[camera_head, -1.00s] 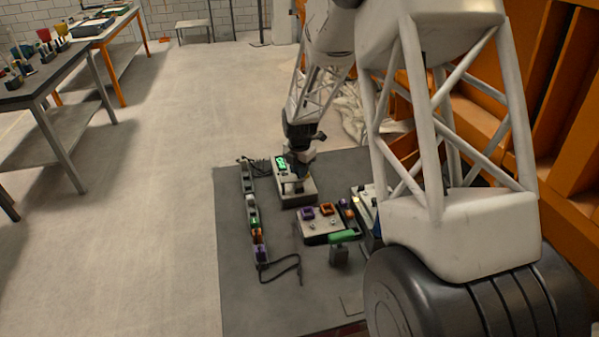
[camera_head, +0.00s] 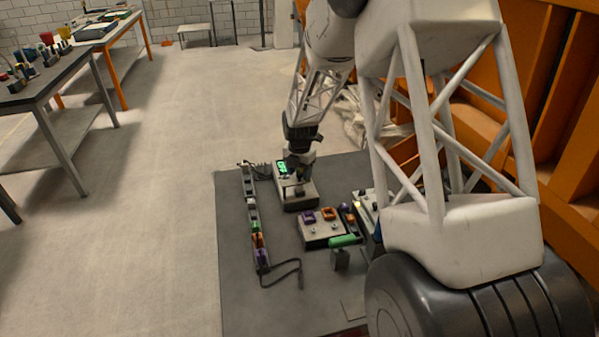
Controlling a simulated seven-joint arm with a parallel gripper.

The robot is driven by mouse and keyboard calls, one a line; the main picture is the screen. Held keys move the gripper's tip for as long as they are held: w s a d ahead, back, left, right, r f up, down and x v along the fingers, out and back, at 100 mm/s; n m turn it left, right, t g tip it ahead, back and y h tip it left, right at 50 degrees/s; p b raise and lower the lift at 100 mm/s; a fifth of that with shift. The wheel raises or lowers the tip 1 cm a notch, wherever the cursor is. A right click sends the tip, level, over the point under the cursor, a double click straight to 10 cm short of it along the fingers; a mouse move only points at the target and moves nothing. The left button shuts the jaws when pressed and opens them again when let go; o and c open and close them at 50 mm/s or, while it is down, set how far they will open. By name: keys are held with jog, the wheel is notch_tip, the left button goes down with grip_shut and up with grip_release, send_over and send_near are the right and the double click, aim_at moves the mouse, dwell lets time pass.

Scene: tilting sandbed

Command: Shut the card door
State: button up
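A light grey box (camera_head: 292,201) with a lit green display (camera_head: 282,168) stands on the dark mat (camera_head: 240,300), near its back. My gripper (camera_head: 299,178) points down at the top of this box, by the right of the display. The fingers are small and dark here, and I cannot tell whether they touch the box or are open or shut. I cannot make out a card door clearly; the part of the box under my gripper is partly hidden.
A second grey box (camera_head: 318,236) with purple and orange square parts stands in front. A green-topped block (camera_head: 341,256) is nearby. A row of connectors (camera_head: 254,222) with a black cable (camera_head: 284,272) lies at left. Orange panels (camera_head: 560,110) stand at right.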

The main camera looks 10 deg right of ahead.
aim_at(300, 173)
jog(key=shift+r, duration=0.1)
jog(key=shift+r, duration=3.8)
jog(key=shift+r, duration=0.1)
